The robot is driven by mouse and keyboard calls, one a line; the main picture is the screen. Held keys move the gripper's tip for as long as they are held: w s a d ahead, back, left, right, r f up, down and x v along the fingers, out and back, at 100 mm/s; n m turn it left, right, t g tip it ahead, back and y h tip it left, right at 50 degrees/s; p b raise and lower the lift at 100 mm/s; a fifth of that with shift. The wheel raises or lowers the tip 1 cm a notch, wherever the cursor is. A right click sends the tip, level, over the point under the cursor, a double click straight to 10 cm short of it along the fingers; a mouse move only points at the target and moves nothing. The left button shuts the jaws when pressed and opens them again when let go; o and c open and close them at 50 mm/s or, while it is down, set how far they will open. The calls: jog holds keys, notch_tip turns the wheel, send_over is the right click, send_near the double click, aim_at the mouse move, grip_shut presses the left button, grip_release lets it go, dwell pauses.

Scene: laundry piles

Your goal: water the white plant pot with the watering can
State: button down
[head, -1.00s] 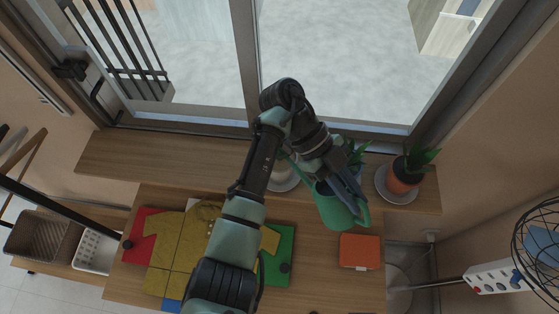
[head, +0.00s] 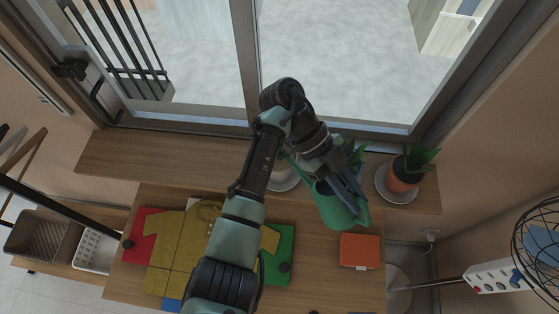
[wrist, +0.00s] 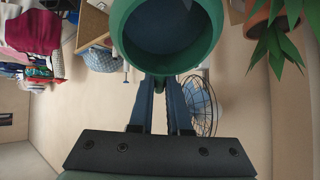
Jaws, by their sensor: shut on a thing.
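The green watering can (head: 338,213) hangs over the sill's front edge, its dark opening facing up in the head view. My gripper (head: 358,197) is shut on the can's handle side. The wrist view shows the can's green rim (wrist: 118,40) and dark inside just beyond my fingers (wrist: 160,85). A white pot or saucer (head: 287,183) stands on the sill, left of the can. My arm covers most of it, so its plant is hidden.
An orange pot (head: 403,178) with a spiky plant stands on a saucer at the sill's right. Green leaves (head: 354,153) show behind my gripper. An orange box (head: 360,251) and folded yellow cloth (head: 178,240) lie on the table below. A wire fan (head: 540,240) is at the right.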

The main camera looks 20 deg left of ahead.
jog(key=shift+w+a+r+h+p, duration=0.1)
jog(key=shift+a+r+h+p, duration=0.1)
jog(key=shift+r+p, duration=0.15)
jog(key=shift+w+a+r+h+p, duration=0.1)
jog(key=shift+r+h+p, duration=0.1)
jog(key=shift+r, duration=0.2)
dwell(0.9)
jog(key=shift+w+a+r+g+h+p, duration=0.1)
jog(key=shift+a+r+g+h+p, duration=0.1)
jog(key=shift+r+p, duration=0.15)
jog(key=shift+a+r+g+h+p, duration=0.1)
jog(key=shift+r+g+h+p, duration=0.1)
jog(key=shift+r, duration=0.15)
dwell(0.4)
jog(key=shift+d+r+t+y+p, duration=0.1)
jog(key=shift+r+t+y+p, duration=0.3)
jog(key=shift+p, duration=0.4)
jog(key=y, duration=0.2)
jog(key=shift+r+t+y+p, duration=0.3)
jog(key=shift+t, duration=0.1)
jog(key=y, duration=0.1)
jog(key=r+t+y, duration=0.1)
jog(key=y, duration=0.1)
jog(key=shift+r+t+y, duration=0.25)
jog(key=shift+t+y, duration=0.05)
